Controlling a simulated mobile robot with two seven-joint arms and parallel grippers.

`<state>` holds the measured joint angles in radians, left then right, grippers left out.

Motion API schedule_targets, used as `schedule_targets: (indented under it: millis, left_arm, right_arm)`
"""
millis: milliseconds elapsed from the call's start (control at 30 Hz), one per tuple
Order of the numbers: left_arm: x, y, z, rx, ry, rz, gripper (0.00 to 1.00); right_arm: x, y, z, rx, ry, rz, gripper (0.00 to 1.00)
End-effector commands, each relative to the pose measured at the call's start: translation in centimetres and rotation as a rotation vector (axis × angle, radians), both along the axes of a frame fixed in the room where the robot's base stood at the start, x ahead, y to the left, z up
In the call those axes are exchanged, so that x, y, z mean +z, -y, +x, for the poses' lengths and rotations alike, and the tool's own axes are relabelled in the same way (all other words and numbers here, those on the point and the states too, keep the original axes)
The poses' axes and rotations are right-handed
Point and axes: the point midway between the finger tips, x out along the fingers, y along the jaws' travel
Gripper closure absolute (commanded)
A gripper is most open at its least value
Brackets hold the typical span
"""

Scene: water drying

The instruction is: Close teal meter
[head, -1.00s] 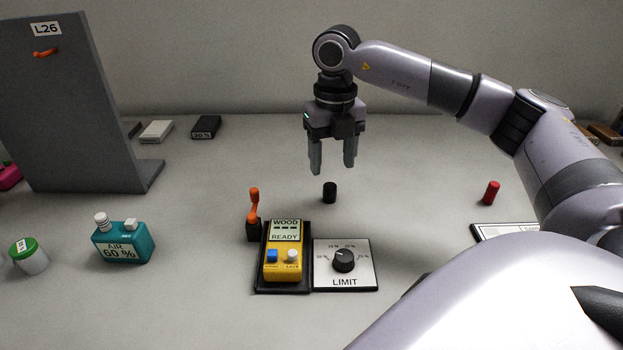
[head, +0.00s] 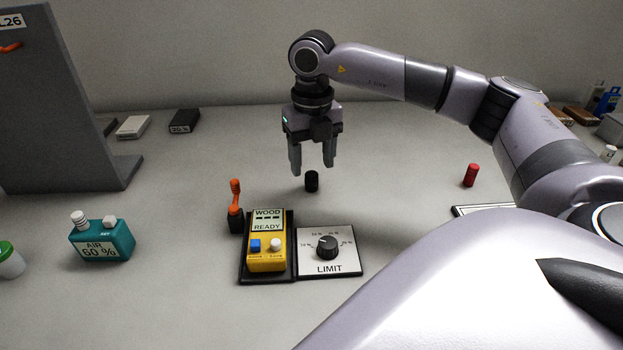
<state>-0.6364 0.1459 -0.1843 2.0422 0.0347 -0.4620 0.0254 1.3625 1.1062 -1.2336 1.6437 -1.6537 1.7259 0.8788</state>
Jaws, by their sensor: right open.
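The teal meter (head: 103,243) stands at the left front of the table. Its label reads "AIR 60 %", and it has a ribbed white cap or knob (head: 79,219) on its top left and a small white button (head: 110,221) on its top right. My right gripper (head: 313,170) is open and empty, pointing down above the table, well to the right of and behind the teal meter. A small black cylinder (head: 312,182) stands just below its fingertips, apart from them as far as I can tell. My left gripper is not in view.
A yellow wood meter (head: 267,247) on a black tray, an orange lever (head: 235,195) and a LIMIT dial plate (head: 344,263) stand between. A grey panel (head: 50,110) rises at left. A green-lidded jar (head: 8,261) is at the left edge, a red cylinder (head: 470,175) at right.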

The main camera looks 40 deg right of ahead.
Motion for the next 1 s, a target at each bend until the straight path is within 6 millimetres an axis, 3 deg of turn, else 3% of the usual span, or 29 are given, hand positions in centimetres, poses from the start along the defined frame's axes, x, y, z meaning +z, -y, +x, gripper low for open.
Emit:
schedule_targets:
  millis: [100, 233, 633, 667, 800, 833, 1000]
  left_arm:
    - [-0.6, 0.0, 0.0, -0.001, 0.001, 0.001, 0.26]
    - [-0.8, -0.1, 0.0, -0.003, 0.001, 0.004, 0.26]
    - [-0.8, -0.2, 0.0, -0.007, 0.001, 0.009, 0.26]
    - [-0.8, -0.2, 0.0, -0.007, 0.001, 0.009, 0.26]
    - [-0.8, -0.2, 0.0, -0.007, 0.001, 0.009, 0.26]
    - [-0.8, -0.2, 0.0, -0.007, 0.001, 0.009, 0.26]
    - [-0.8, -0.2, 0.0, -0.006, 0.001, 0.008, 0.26]
  right_arm:
    - [-2.3, 0.0, -0.1, 0.0, -0.003, -0.001, 0.41]
    - [-3.8, 0.0, -0.1, -0.001, -0.003, -0.001, 0.41]
    - [-4.2, 0.0, -0.1, -0.001, -0.001, -0.001, 0.41]
    - [-4.2, 0.0, -0.1, -0.001, -0.001, -0.001, 0.44]
    - [-4.2, 0.0, -0.1, -0.001, -0.001, -0.001, 0.9]
    - [-4.2, 0.0, -0.1, -0.001, -0.001, -0.001, 0.97]
    - [-4.2, 0.0, -0.1, -0.001, -0.001, -0.001, 1.0]
